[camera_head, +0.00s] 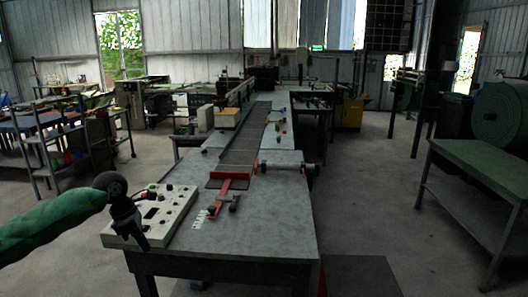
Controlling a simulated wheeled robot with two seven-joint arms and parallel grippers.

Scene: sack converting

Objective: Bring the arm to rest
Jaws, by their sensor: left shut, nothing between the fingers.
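My left arm comes in from the left with a green sleeve-like link and a dark wrist. My left gripper (143,243) points down in front of the cream control box (178,205) at the near left of the long grey table (270,231). It is shut, with nothing seen in it, and it hides part of the box. I cannot tell whether it touches the box. My right gripper is not in view.
A red bracket (232,177) and a roller (291,168) sit on the table by a dark belt strip (242,150). A green-topped bench (490,165) stands at right and a shelf cart (45,140) at left. Bare floor lies between the table and bench.

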